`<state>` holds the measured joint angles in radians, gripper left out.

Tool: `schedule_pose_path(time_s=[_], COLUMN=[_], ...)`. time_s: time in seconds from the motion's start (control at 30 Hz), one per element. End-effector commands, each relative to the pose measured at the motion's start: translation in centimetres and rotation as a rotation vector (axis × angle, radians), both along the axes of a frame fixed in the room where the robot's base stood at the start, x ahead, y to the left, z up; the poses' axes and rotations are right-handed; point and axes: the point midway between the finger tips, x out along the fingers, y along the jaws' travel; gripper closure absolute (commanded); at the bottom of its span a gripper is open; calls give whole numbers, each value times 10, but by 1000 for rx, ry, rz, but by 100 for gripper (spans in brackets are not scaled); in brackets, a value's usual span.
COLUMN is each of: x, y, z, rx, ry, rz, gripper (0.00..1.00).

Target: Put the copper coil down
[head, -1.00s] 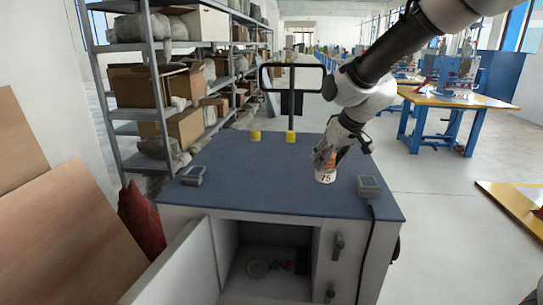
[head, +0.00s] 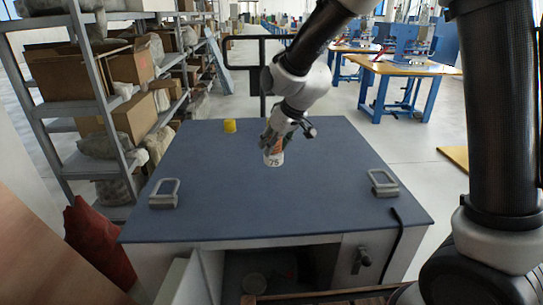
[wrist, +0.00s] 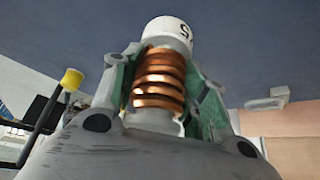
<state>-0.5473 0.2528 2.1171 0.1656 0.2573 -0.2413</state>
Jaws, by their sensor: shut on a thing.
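The copper coil (wrist: 159,80) is a spool with a shiny copper winding and a white end marked with a number. In the wrist view it sits between the two fingers of my gripper (wrist: 160,85), which is shut on it. In the head view the white end of the coil (head: 273,159) shows the number 75 and points down, below my gripper (head: 280,140). The coil is over the blue-grey top of the cabinet (head: 230,205). I cannot tell whether its lower end touches the top.
Two grey handles stand on the cabinet top, left (head: 164,194) and right (head: 383,183). A yellow knob (head: 230,126) is at the far edge. Shelves with boxes (head: 115,110) stand at left. The cabinet top's front part is clear.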

Motion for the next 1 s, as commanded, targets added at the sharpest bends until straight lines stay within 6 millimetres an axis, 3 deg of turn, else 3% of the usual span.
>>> schedule_pose_path(time_s=[0.33,0.73,0.77,0.87,1.0], x=[0,1,0,0,0], y=[0,0,0,0,0], z=[-42,-48,-48,-48,-48], rx=[1,2,1,2,2], ry=[0,-1,-1,-1,-1], rz=[-2,-1,-1,-1,-1], gripper=[94,94,53,35,35])
